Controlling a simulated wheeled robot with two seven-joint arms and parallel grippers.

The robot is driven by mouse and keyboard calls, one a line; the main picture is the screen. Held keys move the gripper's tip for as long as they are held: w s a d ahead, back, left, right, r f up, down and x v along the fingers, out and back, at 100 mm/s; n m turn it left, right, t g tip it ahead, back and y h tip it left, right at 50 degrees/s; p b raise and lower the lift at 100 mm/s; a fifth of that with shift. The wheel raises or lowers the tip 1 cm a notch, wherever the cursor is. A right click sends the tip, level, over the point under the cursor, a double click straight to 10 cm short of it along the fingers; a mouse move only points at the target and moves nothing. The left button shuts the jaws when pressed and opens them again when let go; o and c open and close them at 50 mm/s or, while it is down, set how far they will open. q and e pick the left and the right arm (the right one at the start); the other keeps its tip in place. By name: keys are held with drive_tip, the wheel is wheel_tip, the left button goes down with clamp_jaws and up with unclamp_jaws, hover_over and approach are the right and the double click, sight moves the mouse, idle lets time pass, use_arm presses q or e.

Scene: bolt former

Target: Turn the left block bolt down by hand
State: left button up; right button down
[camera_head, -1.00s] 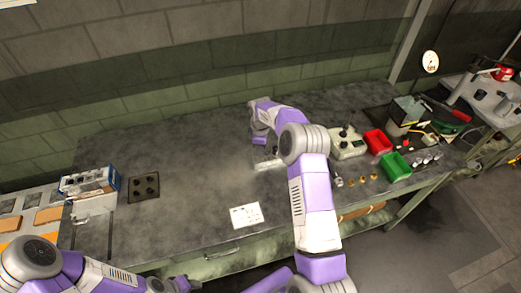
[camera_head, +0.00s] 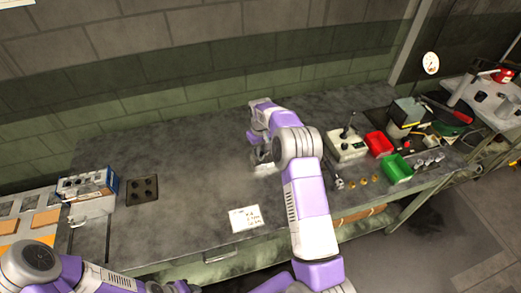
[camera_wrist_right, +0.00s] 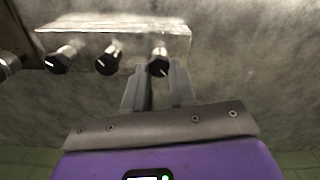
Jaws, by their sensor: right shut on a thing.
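A pale metal block (camera_wrist_right: 120,25) lies on the bench. It carries three bolts with black, white-marked heads: one at the left (camera_wrist_right: 60,60), one in the middle (camera_wrist_right: 108,62), one at the right of the wrist picture (camera_wrist_right: 158,63). My right gripper (camera_wrist_right: 160,80) is shut on that right-hand bolt, its fingers at either side of the head. In the head view my right gripper (camera_head: 261,156) is over the block (camera_head: 266,169), and my arm hides most of the bolts. My left gripper (camera_head: 183,287) is low at the bottom edge, away from the block; its fingers are unclear.
A machine with a lever (camera_head: 347,145), a red bin (camera_head: 378,143) and a green bin (camera_head: 397,168) stand right of my right arm. Small brass parts (camera_head: 362,181) lie before them. A white card (camera_head: 245,218) lies near the front edge.

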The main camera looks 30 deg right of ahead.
sight(262, 153)
drive_tip(key=m, duration=0.6)
drive_tip(key=shift+d+m, duration=0.1)
drive_tip(key=shift+m, duration=0.2)
drive_tip(key=m, duration=0.5)
drive_tip(key=shift+d+r, duration=0.1)
drive_tip(key=shift+m, duration=0.3)
drive_tip(key=c, duration=0.9)
unclamp_jaws()
drive_tip(key=shift+r+p, duration=0.35)
drive_tip(key=shift+r, duration=3.4)
